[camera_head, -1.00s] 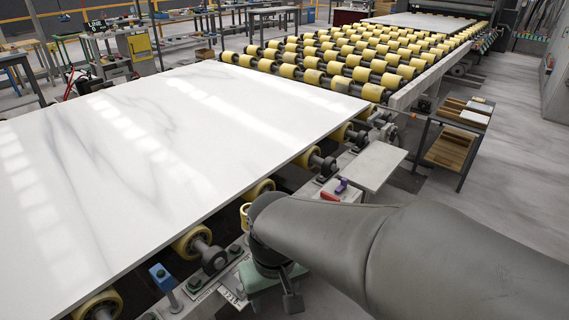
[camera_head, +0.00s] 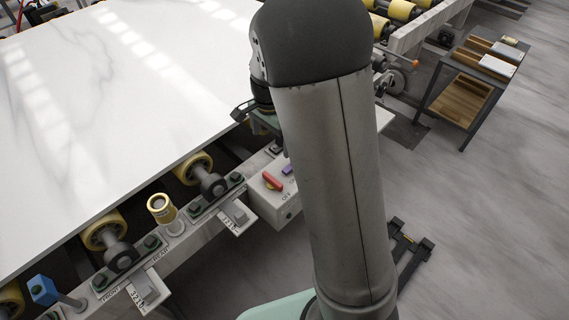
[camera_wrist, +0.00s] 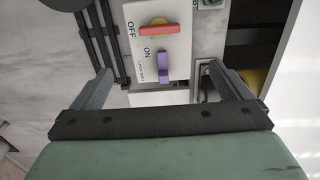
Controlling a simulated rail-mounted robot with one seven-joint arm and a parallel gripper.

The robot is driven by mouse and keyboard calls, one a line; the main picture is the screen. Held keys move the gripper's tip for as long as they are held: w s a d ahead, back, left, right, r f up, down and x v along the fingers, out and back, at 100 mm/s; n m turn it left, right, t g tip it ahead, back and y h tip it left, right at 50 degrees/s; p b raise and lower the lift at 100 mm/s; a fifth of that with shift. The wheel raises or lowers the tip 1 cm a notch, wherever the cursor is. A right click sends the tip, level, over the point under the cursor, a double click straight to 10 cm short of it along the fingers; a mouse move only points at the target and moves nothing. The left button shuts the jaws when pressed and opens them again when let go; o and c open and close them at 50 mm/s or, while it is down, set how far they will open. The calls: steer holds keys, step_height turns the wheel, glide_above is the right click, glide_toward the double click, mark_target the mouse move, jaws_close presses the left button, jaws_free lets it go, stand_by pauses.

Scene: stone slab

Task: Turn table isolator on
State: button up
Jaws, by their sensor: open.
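The table isolator is a red rotary handle (camera_head: 271,181) on a yellow disc, on a white switch box (camera_head: 262,203) at the table's side. In the wrist view the red handle (camera_wrist: 158,30) lies crosswise, one end toward the OFF label; the ON label is below it. In the head view my arm hides most of the gripper and part of the box.
A large white stone slab (camera_head: 110,95) lies on yellow rollers (camera_head: 194,168) left of the box. A yellow-topped post (camera_head: 161,207) and a blue-topped post (camera_head: 42,290) stand along the rail. A shelf cart (camera_head: 462,95) stands right, with clear floor around it.

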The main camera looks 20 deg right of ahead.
mark_target(272, 179)
steer(key=f, duration=1.7)
steer(key=shift+s+a, duration=0.1)
steer(key=shift+a, duration=0.1)
steer(key=c, duration=1)
